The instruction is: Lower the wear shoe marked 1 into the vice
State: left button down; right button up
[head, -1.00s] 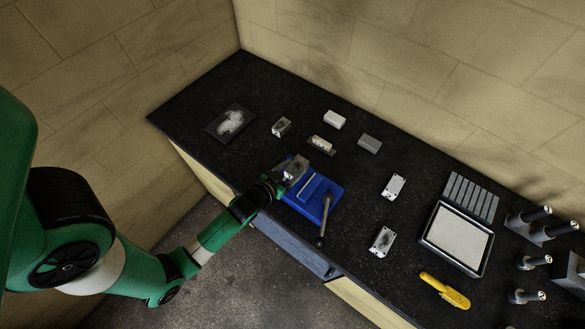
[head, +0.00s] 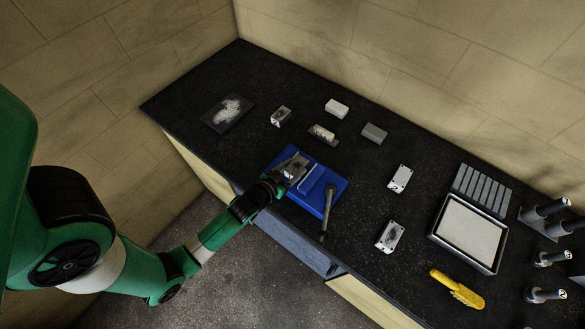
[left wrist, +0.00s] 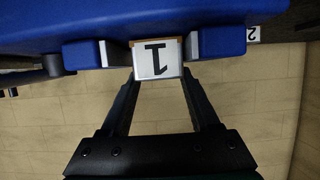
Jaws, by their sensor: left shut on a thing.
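The wear shoe marked 1 (left wrist: 157,59) is a pale block with a black 1 on its end face, upside down in the left wrist view. My left gripper (left wrist: 157,76) is shut on it, one dark finger on each side. The blue vice (head: 330,194) stands at the bench's front edge. In the left wrist view, the shoe sits in line with the gap between the vice's two jaws (left wrist: 221,42). I cannot tell how deep it is or whether it touches them. In the head view, my left gripper (head: 286,177) is at the vice's left end. My right gripper is not in view.
The vice's handle (head: 328,212) sticks out toward the front. Behind the vice lie several small blocks (head: 336,108) and a dark plate with white powder (head: 228,112). To the right are two marked plates (head: 400,179), a tray (head: 440,231) and a yellow tool (head: 458,288).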

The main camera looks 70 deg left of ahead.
pick_arm(q)
jog(key=shift+w+r, duration=0.1)
jog(key=shift+r, duration=0.1)
jog(key=shift+c, duration=1.2)
grip_release()
jog(key=shift+o, duration=1)
jog(key=shift+f, duration=0.35)
jog(key=v, duration=1.1)
jog(key=shift+s+d+r+b, duration=0.15)
jog(key=shift+s+r+b, duration=0.1)
jog(key=shift+s+b, duration=0.05)
